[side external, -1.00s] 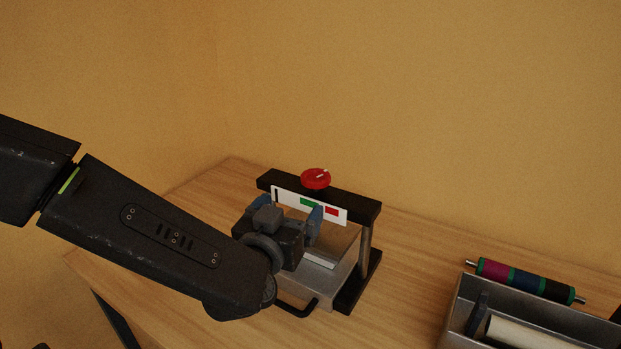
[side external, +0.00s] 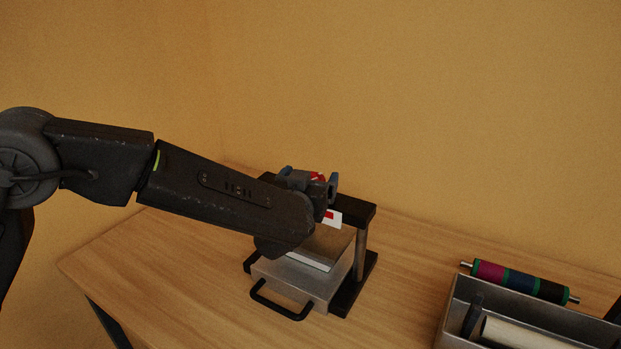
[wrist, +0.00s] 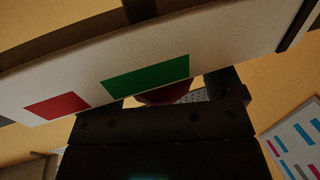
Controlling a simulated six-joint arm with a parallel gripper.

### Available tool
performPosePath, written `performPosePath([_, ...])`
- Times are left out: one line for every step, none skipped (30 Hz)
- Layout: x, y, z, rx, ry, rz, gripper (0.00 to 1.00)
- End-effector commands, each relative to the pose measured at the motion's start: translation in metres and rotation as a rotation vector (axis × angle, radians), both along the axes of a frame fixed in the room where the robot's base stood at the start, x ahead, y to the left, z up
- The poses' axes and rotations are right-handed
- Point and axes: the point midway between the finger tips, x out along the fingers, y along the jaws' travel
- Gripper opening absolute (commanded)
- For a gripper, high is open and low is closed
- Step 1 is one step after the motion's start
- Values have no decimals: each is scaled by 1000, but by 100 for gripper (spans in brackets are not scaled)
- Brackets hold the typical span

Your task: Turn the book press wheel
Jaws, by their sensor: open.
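The press (side external: 357,211) has a black crossbeam, metal posts and a grey box-like lower part with a black front handle. Its red wheel (side external: 318,176) sits on top of the crossbeam, mostly hidden by my gripper. My gripper (side external: 310,180) is open at wheel height, with one blue-grey finger on each side of the red. In the wrist view, a bit of the red wheel (wrist: 165,93) shows between the fingers, behind the white label strip (wrist: 75,75) with green and red patches. Whether the fingers touch the wheel cannot be told.
A grey metal tray (side external: 452,320) holding a pale roll stands at the right. A roller with magenta, blue and black bands (side external: 520,281) lies behind it. The wooden table (side external: 180,265) is clear left of the press. A sheet with coloured bars (wrist: 293,140) shows in the wrist view.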

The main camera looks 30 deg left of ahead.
Motion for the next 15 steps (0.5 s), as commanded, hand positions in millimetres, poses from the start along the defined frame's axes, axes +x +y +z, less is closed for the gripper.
performPosePath([3,1,0,0,-1,1,87])
performPosePath([4,1,0,0,-1,1,87])
performPosePath([5,2,0,1,-1,1,87])
performPosePath([5,2,0,1,-1,0,87])
performPosePath([6,2,0,1,-1,0,87])
performPosePath([6,2,0,1,-1,0,87])
performPosePath([6,2,0,1,-1,0,87])
performPosePath([6,2,0,1,-1,0,87])
performPosePath([6,2,0,1,-1,0,87])
performPosePath([6,2,0,1,-1,0,87])
performPosePath([6,2,0,1,-1,0,87])
performPosePath([6,1,0,0,-1,0,83])
performPosePath([6,1,0,0,-1,0,80])
performPosePath([6,1,0,0,-1,0,77])
performPosePath([6,1,0,0,-1,0,73])
